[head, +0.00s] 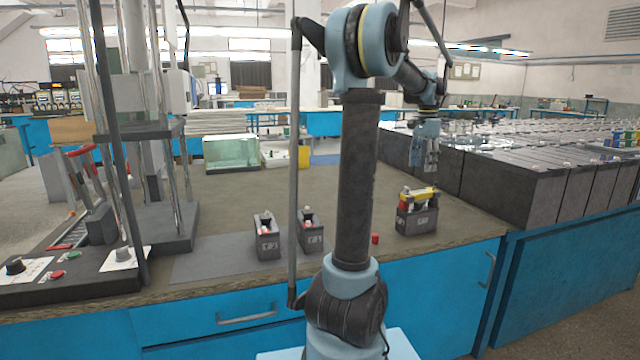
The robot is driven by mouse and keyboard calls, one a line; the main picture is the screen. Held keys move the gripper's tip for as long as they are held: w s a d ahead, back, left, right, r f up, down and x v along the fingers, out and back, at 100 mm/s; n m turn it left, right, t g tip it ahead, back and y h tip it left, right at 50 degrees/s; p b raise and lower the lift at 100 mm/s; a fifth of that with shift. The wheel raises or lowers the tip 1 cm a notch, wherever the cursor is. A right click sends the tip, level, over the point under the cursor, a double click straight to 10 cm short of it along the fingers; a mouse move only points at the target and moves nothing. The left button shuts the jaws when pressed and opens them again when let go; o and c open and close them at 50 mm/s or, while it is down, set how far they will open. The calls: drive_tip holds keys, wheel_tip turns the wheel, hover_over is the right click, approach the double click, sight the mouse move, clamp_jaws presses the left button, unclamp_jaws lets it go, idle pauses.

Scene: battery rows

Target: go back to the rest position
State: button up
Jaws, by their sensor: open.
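My gripper (426,160) hangs at the end of my arm, fingers pointing down, on the right side of the head view. It looks open and empty.
A small red cap (375,239) lies near the bench's front. A press-like machine (170,225) fills the bench's left. A glass tank (232,152) and white-yellow container (290,157) stand behind. Rows of large dark batteries (510,190) stand at right.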

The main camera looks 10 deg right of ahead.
drive_tip(key=s+a+f+n, duration=0.2)
drive_tip(key=a+n, duration=0.1)
drive_tip(key=a, duration=0.6)
drive_tip(key=s+a+f+n+t, duration=0.1)
drive_tip(key=s+a+f+n, duration=0.15)
drive_tip(key=a, duration=0.55)
drive_tip(key=s+a+f+n, duration=0.1)
drive_tip(key=s+a+n, duration=0.15)
drive_tip(key=a, duration=0.65)
drive_tip(key=s+a+f+n+t, duration=0.1)
drive_tip(key=s+a+f+n, duration=0.7)
drive_tip(key=s+a+f, duration=0.6)
wheel_tip(320, 180, down, 4)
drive_tip(key=shift+s+a+r, duration=0.1)
drive_tip(key=shift+s+a, duration=0.2)
drive_tip(key=shift+s, duration=0.85)
drive_tip(key=shift+w+f, duration=0.2)
drive_tip(key=shift+w, duration=0.25)
